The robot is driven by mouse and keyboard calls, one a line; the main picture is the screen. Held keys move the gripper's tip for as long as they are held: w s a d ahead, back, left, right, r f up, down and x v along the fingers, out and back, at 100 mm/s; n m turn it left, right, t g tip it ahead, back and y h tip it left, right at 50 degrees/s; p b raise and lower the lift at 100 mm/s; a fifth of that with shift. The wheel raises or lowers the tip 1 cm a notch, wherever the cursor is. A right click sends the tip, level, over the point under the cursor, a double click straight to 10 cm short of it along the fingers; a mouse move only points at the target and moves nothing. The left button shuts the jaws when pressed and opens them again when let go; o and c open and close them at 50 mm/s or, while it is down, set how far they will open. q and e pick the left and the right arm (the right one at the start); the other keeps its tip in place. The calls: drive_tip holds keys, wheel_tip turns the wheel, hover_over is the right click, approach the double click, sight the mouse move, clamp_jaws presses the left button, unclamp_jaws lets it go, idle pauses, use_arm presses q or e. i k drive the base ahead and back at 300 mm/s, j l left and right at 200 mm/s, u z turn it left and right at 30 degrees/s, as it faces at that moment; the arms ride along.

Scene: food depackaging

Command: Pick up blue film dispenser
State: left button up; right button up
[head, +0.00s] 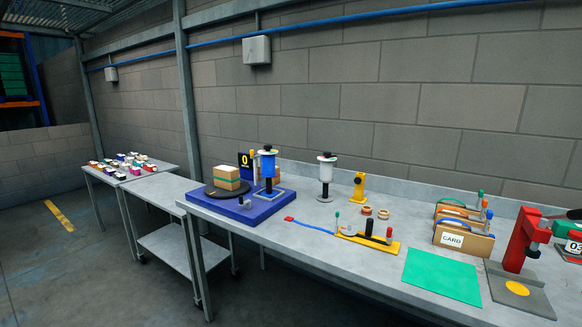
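The blue film dispenser (267,165) stands upright on the right part of a blue platform (262,208) on the long grey bench. It has a blue-trimmed roll on top and a dark post below. A pale square outline surrounds its foot. A similar dispenser with a white roll (326,172) stands apart to its right, directly on the bench. Neither of my grippers is in view, so I cannot see whether they are open or shut.
Cardboard boxes (227,173) sit on a black turntable (222,191) left of the dispenser. A yellow stand (359,186), yellow tool holder (378,244), green mat (441,276), card boxes (456,240) and red press (522,238) occupy the bench rightward. Floor shows at left.

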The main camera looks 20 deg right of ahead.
sight(267, 158)
drive_tip(key=i+j+z, duration=0.2)
drive_tip(key=i+z, duration=0.25)
drive_tip(key=i+j+z, duration=0.5)
drive_tip(key=i, duration=0.15)
